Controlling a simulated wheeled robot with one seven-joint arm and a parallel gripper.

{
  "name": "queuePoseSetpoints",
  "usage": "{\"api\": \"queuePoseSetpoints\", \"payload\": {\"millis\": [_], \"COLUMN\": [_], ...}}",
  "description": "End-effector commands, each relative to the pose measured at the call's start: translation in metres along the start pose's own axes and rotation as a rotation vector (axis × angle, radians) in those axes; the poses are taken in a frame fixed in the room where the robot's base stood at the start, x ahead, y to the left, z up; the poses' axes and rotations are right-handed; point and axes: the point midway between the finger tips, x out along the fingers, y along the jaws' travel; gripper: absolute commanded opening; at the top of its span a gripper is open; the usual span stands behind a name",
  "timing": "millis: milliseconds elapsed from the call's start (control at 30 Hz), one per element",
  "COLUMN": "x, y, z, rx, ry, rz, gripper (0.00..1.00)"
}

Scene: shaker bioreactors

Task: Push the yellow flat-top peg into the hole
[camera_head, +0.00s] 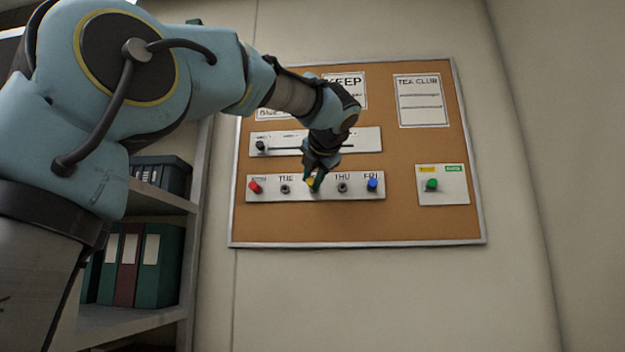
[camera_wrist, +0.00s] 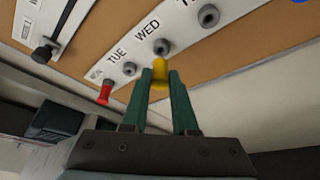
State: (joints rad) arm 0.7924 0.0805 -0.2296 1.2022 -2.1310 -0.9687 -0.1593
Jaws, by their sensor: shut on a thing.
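My gripper (camera_wrist: 160,75) is shut on the yellow peg (camera_wrist: 160,76), which sits between the green fingertips in the wrist view. The peg's end lies just below the grey ringed hole (camera_wrist: 161,46) beside the WED label. The hole's ring shows past the peg, and I cannot tell whether they touch. In the head view my gripper (camera_head: 313,181) is at the middle of the white day strip (camera_head: 263,197). A little of the yellow peg (camera_head: 310,183) shows there, and the WED label and hole are hidden behind my gripper.
On the strip are a red peg (camera_head: 254,187) at left, empty grey holes at TUE (camera_head: 285,189) and THU (camera_head: 342,187), and a blue peg (camera_head: 373,184) at FRI. A slider panel (camera_head: 370,138) is above; a green-button panel (camera_head: 432,185) is at right. Shelves (camera_head: 130,318) stand left.

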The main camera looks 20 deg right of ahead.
Motion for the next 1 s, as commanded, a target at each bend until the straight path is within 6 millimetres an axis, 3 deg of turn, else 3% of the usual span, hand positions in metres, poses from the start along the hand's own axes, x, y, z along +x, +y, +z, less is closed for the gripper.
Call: {"api": "queuePoseSetpoints", "payload": {"millis": [600, 1000], "x": [-0.027, -0.029], "y": [-0.001, 0.0], "z": [-0.011, -0.013], "rx": [0.001, 0.054], "ry": [-0.001, 0.0], "rz": [0.0, 0.022], "gripper": [0.0, 0.0]}}
